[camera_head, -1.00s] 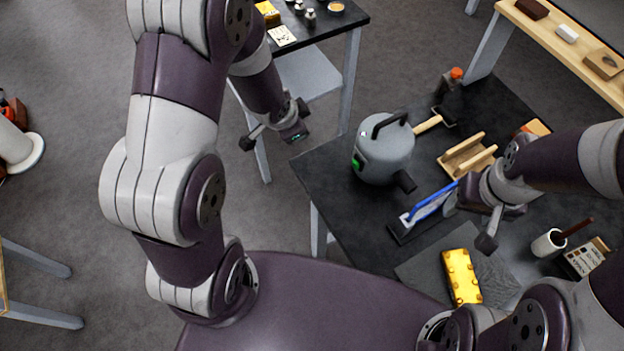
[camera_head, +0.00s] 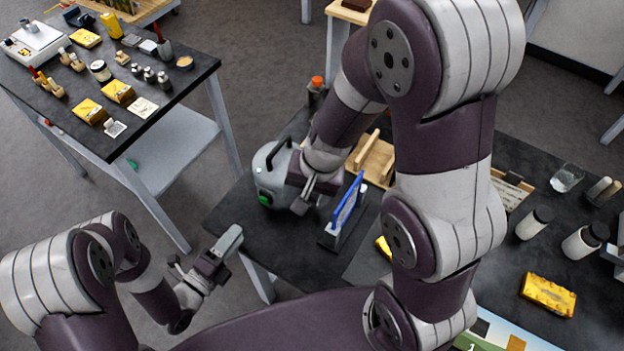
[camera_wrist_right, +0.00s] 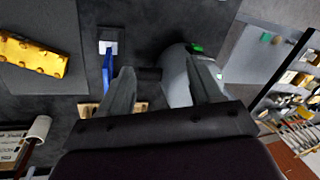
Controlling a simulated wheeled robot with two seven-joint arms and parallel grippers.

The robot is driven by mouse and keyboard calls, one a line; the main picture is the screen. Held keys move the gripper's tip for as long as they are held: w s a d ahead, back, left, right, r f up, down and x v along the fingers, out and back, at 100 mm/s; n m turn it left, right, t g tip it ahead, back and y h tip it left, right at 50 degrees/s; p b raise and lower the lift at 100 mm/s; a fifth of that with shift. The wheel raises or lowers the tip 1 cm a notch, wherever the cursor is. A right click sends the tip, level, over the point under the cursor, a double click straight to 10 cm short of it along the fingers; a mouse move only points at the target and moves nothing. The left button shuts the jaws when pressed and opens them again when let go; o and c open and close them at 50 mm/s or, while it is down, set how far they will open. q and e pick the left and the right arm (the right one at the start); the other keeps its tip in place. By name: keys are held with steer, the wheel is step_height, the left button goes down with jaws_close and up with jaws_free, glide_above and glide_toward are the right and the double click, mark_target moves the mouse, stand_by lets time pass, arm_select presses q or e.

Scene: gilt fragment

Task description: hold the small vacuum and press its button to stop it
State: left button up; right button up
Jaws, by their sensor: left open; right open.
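The small vacuum (camera_head: 268,168), grey and rounded with a dark top handle, stands upright on the dark workbench. Its green button (camera_head: 265,198) is low on the near side, and it also shows in the right wrist view (camera_wrist_right: 196,48). My right gripper (camera_head: 308,192) is open at the vacuum's right side. In the right wrist view, the vacuum's short black nozzle (camera_wrist_right: 150,74) shows between the fingers, and one finger overlaps the grey body; I cannot tell whether they touch. My left gripper (camera_head: 212,262) is open and empty, off the bench's near left edge.
A blue-framed tool on a dark base (camera_head: 347,205) stands close right of my right gripper. A wooden rack (camera_head: 371,158) is behind it. My right arm hides much of the bench (camera_head: 232,222). Another table (camera_head: 195,72) with small items stands at the back left.

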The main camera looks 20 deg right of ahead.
steer(key=w+d+f+m+t+h, duration=0.15)
steer(key=w+m, duration=0.25)
steer(key=m, duration=0.5)
steer(key=w+d+f+m+h, duration=0.1)
steer(key=w+f+m+h, duration=0.15)
steer(key=m, duration=0.55)
arm_select(q)
steer(key=shift+w, duration=0.1)
arm_select(e)
steer(key=d+f+m, duration=0.1)
steer(key=f, duration=0.3)
steer(key=d+f+m+g, duration=0.1)
steer(key=f+m, duration=0.1)
steer(key=f, duration=0.2)
steer(key=d+f+m+g, duration=0.1)
steer(key=f+m, duration=0.1)
steer(key=f, duration=0.2)
steer(key=shift+s+d+f, duration=0.1)
steer(key=shift+s+d, duration=0.05)
steer(key=shift+d, duration=0.25)
jaws_close()
arm_select(q)
jaws_close()
steer(key=shift+d, duration=0.1)
